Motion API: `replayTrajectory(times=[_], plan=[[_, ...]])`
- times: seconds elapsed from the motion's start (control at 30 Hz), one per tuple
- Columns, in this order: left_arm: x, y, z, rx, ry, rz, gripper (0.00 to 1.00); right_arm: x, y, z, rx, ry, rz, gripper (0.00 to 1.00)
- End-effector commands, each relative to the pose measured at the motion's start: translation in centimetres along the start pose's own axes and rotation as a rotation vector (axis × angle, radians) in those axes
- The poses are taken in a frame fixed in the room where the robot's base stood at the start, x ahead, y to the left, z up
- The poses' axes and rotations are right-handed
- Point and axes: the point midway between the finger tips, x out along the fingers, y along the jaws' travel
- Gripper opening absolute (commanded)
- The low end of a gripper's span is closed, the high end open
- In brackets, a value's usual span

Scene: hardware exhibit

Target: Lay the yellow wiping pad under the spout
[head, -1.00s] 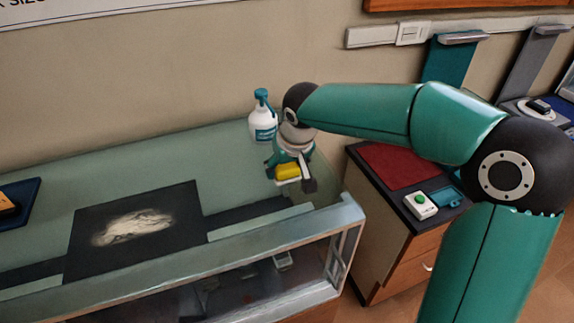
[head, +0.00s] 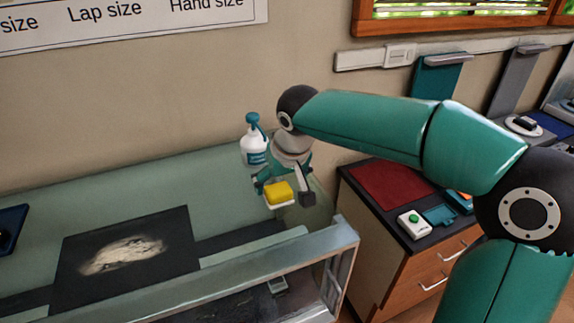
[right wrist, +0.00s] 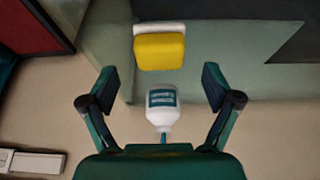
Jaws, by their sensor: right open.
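The yellow wiping pad (head: 278,192) sits on a white base at the right end of the green counter, in front of and a little right of the white bottle (head: 255,150). The bottle stands upright with a teal pump and spout (head: 253,121) on top. My right gripper (head: 283,190) is open around the pad's place in the head view. My left gripper is out of view.
A black mat (head: 125,250) with a pale patch lies on the counter. A dark blue tray (head: 10,228) is at the far left. A glass-fronted edge (head: 270,262) bounds the counter. A drawer cabinet with a red mat (head: 393,184) stands at the right.

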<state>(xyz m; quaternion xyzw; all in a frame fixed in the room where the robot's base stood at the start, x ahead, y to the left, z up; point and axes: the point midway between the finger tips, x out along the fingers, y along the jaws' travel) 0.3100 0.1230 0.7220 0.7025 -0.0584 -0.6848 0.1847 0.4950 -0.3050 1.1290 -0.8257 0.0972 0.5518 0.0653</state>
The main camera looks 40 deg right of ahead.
Motion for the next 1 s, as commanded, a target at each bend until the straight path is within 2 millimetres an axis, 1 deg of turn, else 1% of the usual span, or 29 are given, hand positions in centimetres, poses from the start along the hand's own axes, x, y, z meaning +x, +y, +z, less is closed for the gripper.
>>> replayTrajectory(times=[0.03, 0.2, 0.3, 0.4, 0.57, 1.0], plan=[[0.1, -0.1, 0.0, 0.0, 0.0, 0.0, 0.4, -1.1, -0.1, -0.1, 0.0, 0.006, -0.003, 0.89], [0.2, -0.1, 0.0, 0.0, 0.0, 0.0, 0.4, -4.5, 0.0, 0.0, -0.001, 0.004, -0.002, 0.89], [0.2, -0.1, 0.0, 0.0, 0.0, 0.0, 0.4, -6.0, -0.1, -0.1, -0.002, 0.003, -0.002, 0.89], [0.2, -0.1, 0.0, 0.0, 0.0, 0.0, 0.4, -7.0, -0.1, 0.0, -0.001, 0.002, -0.001, 0.89], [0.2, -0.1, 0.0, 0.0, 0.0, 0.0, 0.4, -7.6, 0.0, 0.0, -0.001, 0.0, -0.001, 0.89], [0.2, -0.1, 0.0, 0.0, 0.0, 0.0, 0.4, -7.5, 0.0, 0.0, 0.0, -0.001, 0.0, 0.89]])
